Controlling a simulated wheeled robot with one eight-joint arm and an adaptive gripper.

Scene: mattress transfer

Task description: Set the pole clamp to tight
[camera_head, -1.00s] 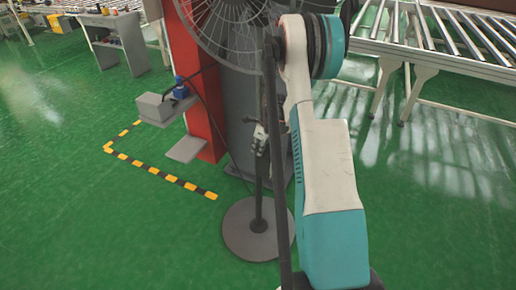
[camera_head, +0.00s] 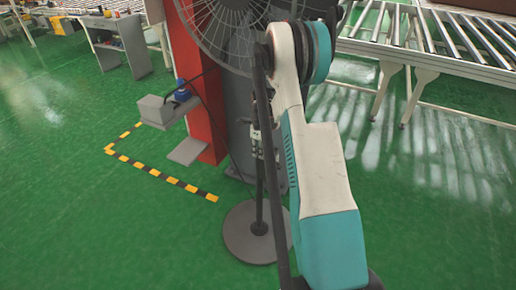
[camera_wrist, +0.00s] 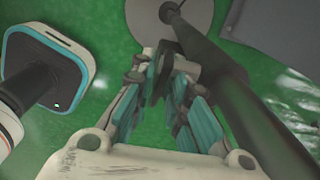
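A standing fan has a wire cage (camera_head: 222,30), a thin dark pole and a round base (camera_head: 240,243). In the wrist view the pole (camera_wrist: 215,75) runs diagonally from the base (camera_wrist: 180,12) down to the right. A small dark part, seemingly the pole clamp (camera_wrist: 184,71), shows beside the pole, mostly hidden by my fingers. My gripper (camera_wrist: 174,62) has its teal-padded fingers close together around this part. I cannot tell whether they press on it. In the head view my gripper (camera_head: 256,138) is small beside the pole, partly behind my arm.
A red column (camera_head: 203,115) stands behind the fan, with a small grey box (camera_head: 155,110) on a bracket. A roller conveyor (camera_head: 440,50) is at the back right. Yellow-black floor tape (camera_head: 165,177) lies left. The green floor is clear at left and right.

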